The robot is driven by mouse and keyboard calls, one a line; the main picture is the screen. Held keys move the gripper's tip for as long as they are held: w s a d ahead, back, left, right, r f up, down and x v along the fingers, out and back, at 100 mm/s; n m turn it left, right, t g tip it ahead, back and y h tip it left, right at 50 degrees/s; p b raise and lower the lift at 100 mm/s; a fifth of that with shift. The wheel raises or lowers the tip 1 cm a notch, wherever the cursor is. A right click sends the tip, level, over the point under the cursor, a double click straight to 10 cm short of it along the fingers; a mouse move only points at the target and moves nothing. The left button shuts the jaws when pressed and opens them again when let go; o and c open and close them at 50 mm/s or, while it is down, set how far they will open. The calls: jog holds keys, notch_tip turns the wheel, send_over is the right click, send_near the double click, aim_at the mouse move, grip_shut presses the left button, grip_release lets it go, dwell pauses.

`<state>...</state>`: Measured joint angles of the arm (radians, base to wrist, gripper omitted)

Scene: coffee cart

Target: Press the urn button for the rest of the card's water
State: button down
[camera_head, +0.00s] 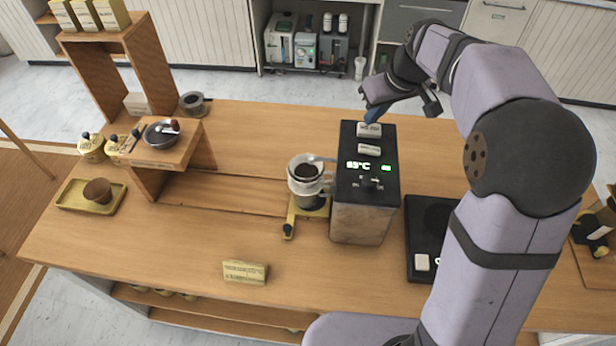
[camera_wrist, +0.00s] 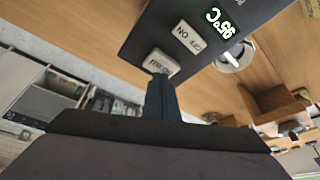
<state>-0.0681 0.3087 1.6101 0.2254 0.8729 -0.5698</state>
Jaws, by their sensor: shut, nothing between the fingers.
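The urn (camera_head: 358,222) is a box with a black top in the middle of the counter. Its green display (camera_head: 358,165) reads about 95°C, also visible in the wrist view (camera_wrist: 222,20). A pale button (camera_head: 369,129) with small print is at the far end of its top; it shows in the wrist view (camera_wrist: 161,62). A second pale button, marked ON OFF in the wrist view (camera_wrist: 187,37), is nearer the display. My gripper (camera_head: 371,116) is shut and empty, its tips (camera_wrist: 161,82) at the far button's edge. I cannot tell if they touch it.
A dripper (camera_head: 303,186) with dark grounds stands left of the urn on a yellow-based stand (camera_head: 294,212). A labelled card-like block (camera_head: 245,272) lies in front. A black scale (camera_head: 414,243) is to the right. A wooden stand (camera_head: 160,158) with a bowl is left.

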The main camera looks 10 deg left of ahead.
jog(key=shift+r+p, duration=1.9)
jog(key=shift+r, duration=0.55)
jog(key=s+m+g+p, duration=0.1)
jog(key=s+m, duration=0.1)
jog(key=s, duration=0.3)
jog(key=s+f+m+g+y+p, duration=0.1)
jog(key=s+m+p, duration=0.1)
jog(key=s, duration=0.3)
jog(key=s+f+m+g+y+p, duration=0.1)
jog(key=s+m+g+p, duration=0.1)
jog(key=s, duration=0.3)
jog(key=shift+s+a+f+m, duration=0.1)
jog(key=shift+a+f+m, duration=0.05)
jog(key=shift+m, duration=0.15)
jog(key=s, duration=0.1)
jog(key=s+f, duration=0.1)
jog(key=s+f+m, duration=0.1)
jog(key=shift+s+d+g, duration=0.2)
jog(key=shift+g, duration=0.2)
jog(key=s+d+f+n+h+b, duration=0.1)
jog(key=s+d+f+h+b, duration=0.3)
jog(key=s+f, duration=0.5)
jog(key=d+f+b, duration=0.1)
jog(key=d+b, duration=0.1)
jog(key=d, duration=0.1)
jog(key=shift+s+d+f+n+t, duration=0.3)
jog(key=shift+s+f+t, duration=0.05)
jog(key=shift+s+t, duration=0.05)
